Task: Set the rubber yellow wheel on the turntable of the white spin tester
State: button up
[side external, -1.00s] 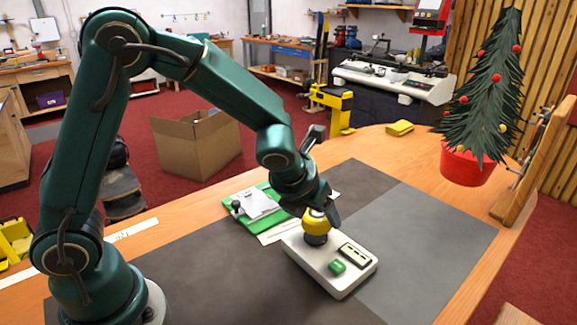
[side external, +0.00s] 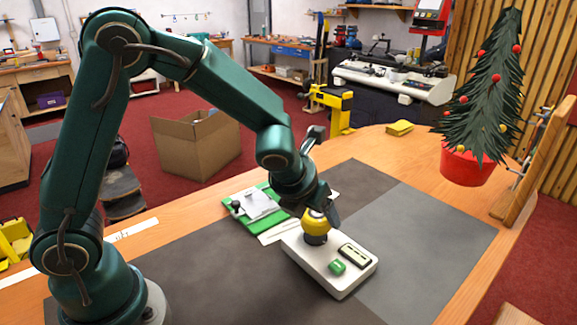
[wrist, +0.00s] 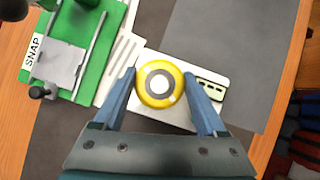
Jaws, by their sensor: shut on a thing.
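The yellow wheel (side external: 316,222) has a grey hub, seen face-on in the wrist view (wrist: 160,84). My gripper (wrist: 161,82) is shut on it, with a blue finger on each side. The wheel is directly over the dark round turntable (side external: 315,239) of the white spin tester (side external: 312,268). It looks level and touching or very close to the turntable; I cannot tell which. The tester has a green button (side external: 337,267) and a small dark-framed panel (side external: 355,254). In the wrist view the wheel hides the turntable.
A green board (side external: 250,209) with a grey plate and a black knob lies just behind and left of the tester, with a white sheet beside it. A Christmas tree in a red pot (side external: 468,165) stands at the right. The grey mat (side external: 430,235) right of the tester is clear.

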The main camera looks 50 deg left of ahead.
jog(key=shift+f, duration=1)
jog(key=o, duration=1.4)
jog(key=shift+r, duration=5.75)
